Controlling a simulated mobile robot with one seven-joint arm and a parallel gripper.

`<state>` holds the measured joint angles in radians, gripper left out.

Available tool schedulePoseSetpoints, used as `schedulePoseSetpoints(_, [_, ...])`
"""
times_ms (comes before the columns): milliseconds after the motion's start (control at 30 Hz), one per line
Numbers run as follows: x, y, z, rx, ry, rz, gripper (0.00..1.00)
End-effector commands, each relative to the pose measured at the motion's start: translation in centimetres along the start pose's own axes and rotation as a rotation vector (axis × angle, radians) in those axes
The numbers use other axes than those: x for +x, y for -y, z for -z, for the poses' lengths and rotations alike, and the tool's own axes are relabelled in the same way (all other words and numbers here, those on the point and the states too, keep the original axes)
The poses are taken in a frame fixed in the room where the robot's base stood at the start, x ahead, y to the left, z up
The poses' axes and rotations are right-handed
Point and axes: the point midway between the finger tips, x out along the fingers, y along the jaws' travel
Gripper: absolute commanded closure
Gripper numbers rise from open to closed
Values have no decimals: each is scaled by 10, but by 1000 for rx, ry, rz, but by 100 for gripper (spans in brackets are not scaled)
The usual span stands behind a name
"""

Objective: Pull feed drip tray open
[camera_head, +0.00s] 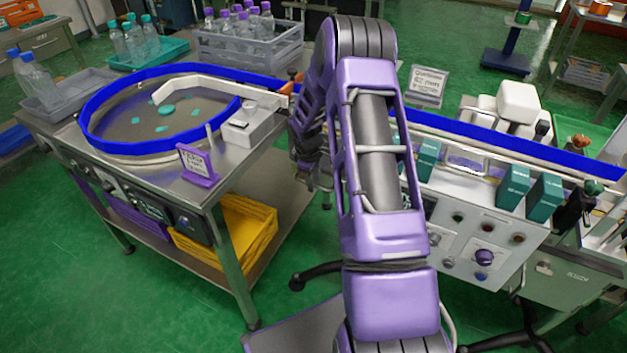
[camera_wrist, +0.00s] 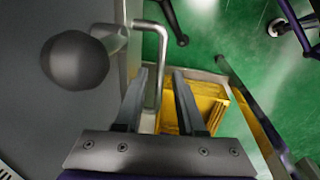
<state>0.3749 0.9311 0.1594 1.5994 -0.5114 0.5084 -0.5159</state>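My gripper (camera_wrist: 160,78) is open in the wrist view, with its two grey fingers apart. A bent metal rod handle (camera_wrist: 161,45) runs down between the fingers in the picture; I cannot tell whether either finger touches it. I take this handle to be the feed drip tray's, but the tray itself cannot be made out clearly. In the head view my purple arm covers the area beside the feed table (camera_head: 235,170), and the handle and gripper cannot be made out there.
A round dark knob (camera_wrist: 75,60) stands close to the left of the handle in the wrist view. A yellow crate (camera_head: 240,228) sits on the table's lower shelf; yellow also shows below the fingers (camera_wrist: 208,100). A blue-railed conveyor (camera_head: 500,140) stands right of my arm. Green floor lies between.

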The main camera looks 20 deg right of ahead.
Motion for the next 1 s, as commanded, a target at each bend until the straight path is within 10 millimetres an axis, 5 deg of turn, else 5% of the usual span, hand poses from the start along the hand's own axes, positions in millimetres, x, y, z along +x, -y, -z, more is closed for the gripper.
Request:
schedulePoseSetpoints(200, [0, 0, 0, 0, 0, 0, 100])
schedulePoseSetpoints(1000, [0, -1, 0, 0, 0, -1, 100])
